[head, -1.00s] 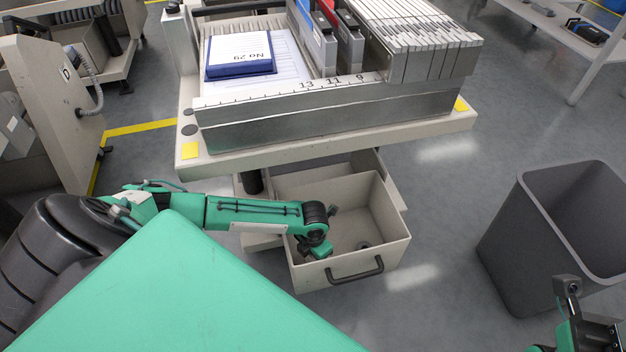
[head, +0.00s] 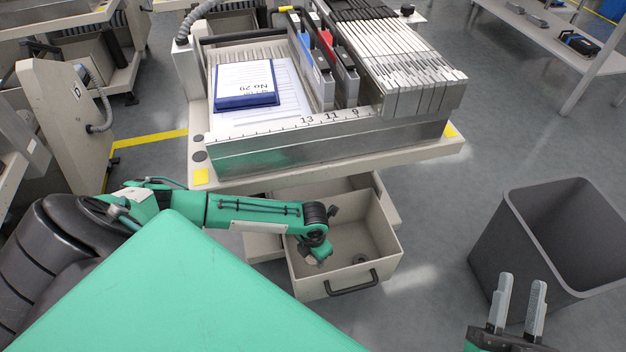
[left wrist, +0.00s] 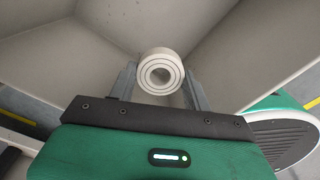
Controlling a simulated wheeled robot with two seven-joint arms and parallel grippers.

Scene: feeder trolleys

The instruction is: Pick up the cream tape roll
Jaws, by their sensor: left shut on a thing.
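The cream tape roll (left wrist: 161,55) shows its round end and hollow core in the left wrist view. It sits between the two grey fingers of my left gripper (head: 320,254), which is shut on it. In the head view this gripper is down inside the open beige drawer (head: 341,285), and its fingers and the roll cannot be made out there. The drawer's walls surround the roll in the left wrist view. My right gripper (head: 519,300) is open and empty, fingers pointing up, in front of the grey bin.
The trolley top (head: 330,172) overhangs the back of the drawer. It carries a blue binder (head: 246,101), papers and upright feeders. A dark handle (head: 352,287) is on the drawer's front. A grey bin (head: 495,228) stands at the right, with clear floor between.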

